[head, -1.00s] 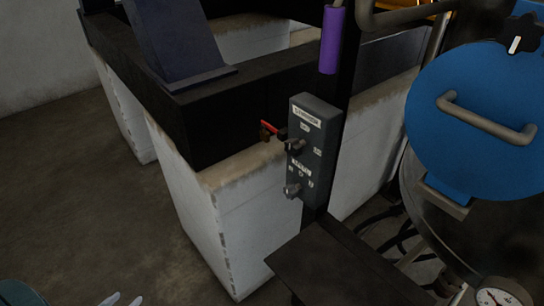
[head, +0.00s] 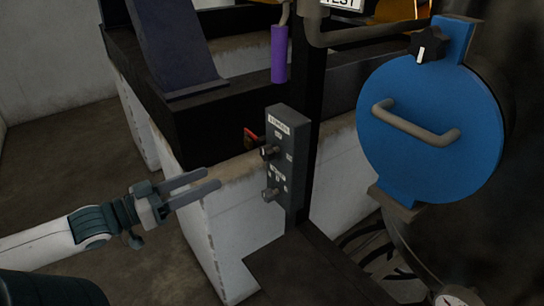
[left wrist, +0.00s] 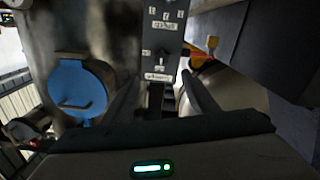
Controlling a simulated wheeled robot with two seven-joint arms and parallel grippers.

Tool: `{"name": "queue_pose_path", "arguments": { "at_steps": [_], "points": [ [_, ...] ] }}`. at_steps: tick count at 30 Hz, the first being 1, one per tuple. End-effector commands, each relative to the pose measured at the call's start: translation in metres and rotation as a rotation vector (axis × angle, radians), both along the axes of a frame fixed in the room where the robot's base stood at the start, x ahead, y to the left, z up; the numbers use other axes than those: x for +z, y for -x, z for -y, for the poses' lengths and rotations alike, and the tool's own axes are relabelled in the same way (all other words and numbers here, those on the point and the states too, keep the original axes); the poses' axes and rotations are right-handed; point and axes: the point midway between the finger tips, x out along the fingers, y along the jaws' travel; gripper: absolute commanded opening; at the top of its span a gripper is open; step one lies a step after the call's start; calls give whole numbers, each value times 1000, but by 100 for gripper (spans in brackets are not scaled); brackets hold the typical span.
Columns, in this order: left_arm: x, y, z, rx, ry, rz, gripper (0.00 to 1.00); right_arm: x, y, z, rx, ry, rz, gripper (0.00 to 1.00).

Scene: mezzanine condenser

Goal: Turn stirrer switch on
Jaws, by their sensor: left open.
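A grey control box (head: 289,165) is mounted on a black post, with a white label (head: 279,125) near its top. It carries an upper knob switch (head: 268,152) and a lower knob switch (head: 271,194); the small lettering is hard to read in the head view. My left gripper (head: 211,180) is open and empty, left of the box and apart from it, its fingers pointing toward the box. In the left wrist view, the box (left wrist: 148,28) appears upside down ahead of the open fingers, with one knob (left wrist: 161,54) near the label. My right gripper is not in view.
A red-handled valve (head: 250,138) sits just left of the box. A purple cylinder (head: 278,54) hangs above it. A round blue hatch with a handle (head: 430,150) is at right. A white block (head: 215,235) stands behind the gripper; a dark plate (head: 310,270) lies below the box.

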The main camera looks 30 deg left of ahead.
Motion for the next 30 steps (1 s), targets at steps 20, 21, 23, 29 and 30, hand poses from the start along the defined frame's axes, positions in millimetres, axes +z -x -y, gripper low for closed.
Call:
{"name": "queue_pose_path", "arguments": {
  "at_steps": [20, 21, 23, 29, 30],
  "points": [
    [0, -12, 3, 3, -1, 2, 53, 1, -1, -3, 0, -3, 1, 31],
    [0, -15, 4, 3, -1, 4, 53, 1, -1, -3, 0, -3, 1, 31],
    [0, -19, 6, 3, -2, 3, 53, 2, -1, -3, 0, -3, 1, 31],
    [0, -33, 12, 4, -3, 3, 53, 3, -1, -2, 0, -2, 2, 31],
    [0, -36, 13, 3, -3, 4, 53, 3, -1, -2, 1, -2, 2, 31]
  ]
}}
